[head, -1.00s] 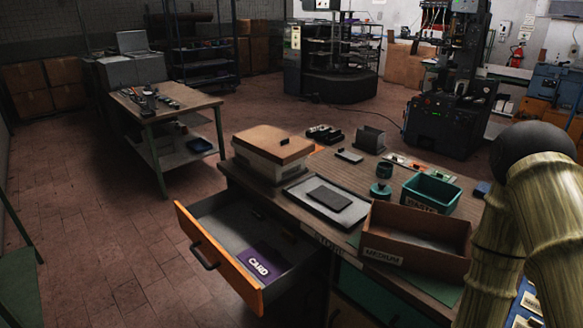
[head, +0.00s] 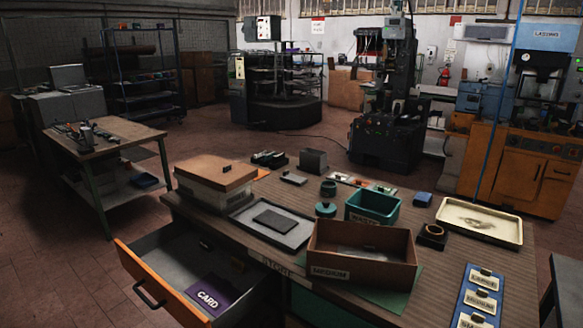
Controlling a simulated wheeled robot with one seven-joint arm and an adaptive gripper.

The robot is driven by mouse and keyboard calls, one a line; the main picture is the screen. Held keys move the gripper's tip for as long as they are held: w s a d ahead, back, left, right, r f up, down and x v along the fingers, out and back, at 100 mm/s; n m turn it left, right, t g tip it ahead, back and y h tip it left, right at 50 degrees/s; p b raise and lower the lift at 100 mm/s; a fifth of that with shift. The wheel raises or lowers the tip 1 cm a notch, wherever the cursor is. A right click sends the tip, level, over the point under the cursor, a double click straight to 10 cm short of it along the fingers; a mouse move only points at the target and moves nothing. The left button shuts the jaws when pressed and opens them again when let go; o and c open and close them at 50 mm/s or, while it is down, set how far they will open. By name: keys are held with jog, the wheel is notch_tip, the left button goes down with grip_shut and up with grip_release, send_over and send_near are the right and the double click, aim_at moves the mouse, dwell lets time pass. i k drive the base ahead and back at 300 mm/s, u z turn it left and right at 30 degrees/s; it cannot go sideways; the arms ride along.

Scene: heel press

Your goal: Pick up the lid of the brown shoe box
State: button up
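A box (head: 214,197) with a pale body stands at the back left corner of the workbench. My gripper is not in view.
The workbench (head: 440,275) has an orange-fronted drawer (head: 160,285) pulled open at left, with a purple CARD packet (head: 208,296) inside. A grey tray (head: 245,209) with a dark slab, a green bin (head: 373,206) and a cream tray (head: 479,222) also stand on top.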

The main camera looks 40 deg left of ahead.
aim_at(224, 176)
jog(key=z, duration=1.6)
jog(key=k, duration=1.45)
jog(key=u, duration=2.65)
